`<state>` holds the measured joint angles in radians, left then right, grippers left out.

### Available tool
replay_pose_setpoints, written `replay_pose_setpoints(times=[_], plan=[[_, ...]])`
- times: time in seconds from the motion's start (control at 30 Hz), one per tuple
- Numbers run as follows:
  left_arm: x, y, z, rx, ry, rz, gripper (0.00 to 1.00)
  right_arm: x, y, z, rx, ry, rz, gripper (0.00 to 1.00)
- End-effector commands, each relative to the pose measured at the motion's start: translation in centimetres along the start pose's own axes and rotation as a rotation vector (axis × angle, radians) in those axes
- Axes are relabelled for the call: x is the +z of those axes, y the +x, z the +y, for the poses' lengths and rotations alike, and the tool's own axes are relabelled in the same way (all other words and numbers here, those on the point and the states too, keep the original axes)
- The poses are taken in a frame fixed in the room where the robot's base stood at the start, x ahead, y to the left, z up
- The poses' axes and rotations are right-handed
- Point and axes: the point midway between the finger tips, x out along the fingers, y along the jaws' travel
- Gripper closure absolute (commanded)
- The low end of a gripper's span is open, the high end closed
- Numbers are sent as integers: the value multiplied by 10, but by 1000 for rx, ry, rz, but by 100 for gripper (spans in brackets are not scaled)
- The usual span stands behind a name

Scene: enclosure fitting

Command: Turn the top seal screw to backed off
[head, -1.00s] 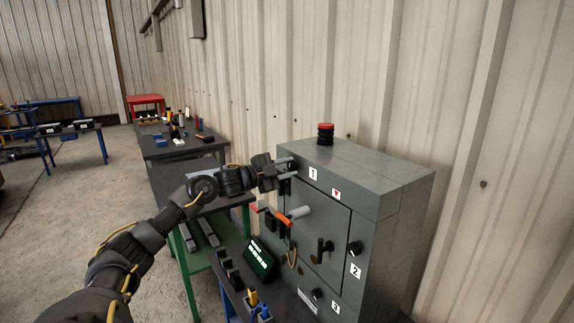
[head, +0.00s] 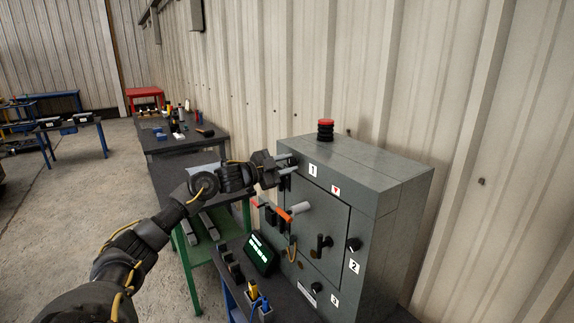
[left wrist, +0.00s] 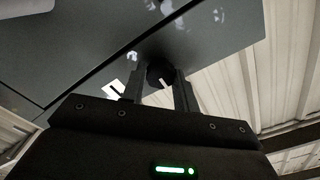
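The grey enclosure (head: 385,190) stands against the wall in the head view. My left gripper (head: 284,161) is at its upper left front corner, beside the label 1, and hides the top seal screw there. In the left wrist view the screw is a black round knob (left wrist: 157,74) with a pale mark line. The two fingers of my left gripper (left wrist: 160,88) lie on either side of the knob and appear closed on it. The label (left wrist: 115,88) shows just left of the fingers. My right gripper is in neither view.
Knobs sit by labels 2 and 3. A small display (head: 260,254) stands below left. A red and black stack (head: 325,130) is on top.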

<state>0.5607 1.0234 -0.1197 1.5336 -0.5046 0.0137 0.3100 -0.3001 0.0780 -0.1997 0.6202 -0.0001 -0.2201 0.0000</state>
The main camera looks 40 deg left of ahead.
Motion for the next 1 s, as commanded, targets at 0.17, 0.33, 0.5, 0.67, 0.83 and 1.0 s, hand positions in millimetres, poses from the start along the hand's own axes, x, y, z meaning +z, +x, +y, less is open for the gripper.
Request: replay_pose_setpoints(times=[0.17,0.33,0.5,0.67,0.83,1.0], plan=[[0,0,0,0,0,-1,48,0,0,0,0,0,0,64],[0,0,0,0,1,0,48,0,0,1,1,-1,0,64],[1,-3,1,1,1,-1,48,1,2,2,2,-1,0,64],[4,-22,3,2,3,-4,48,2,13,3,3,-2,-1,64],[6,-53,4,3,5,-5,48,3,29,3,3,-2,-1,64],[5,-78,4,3,3,-4,48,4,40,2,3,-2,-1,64]])
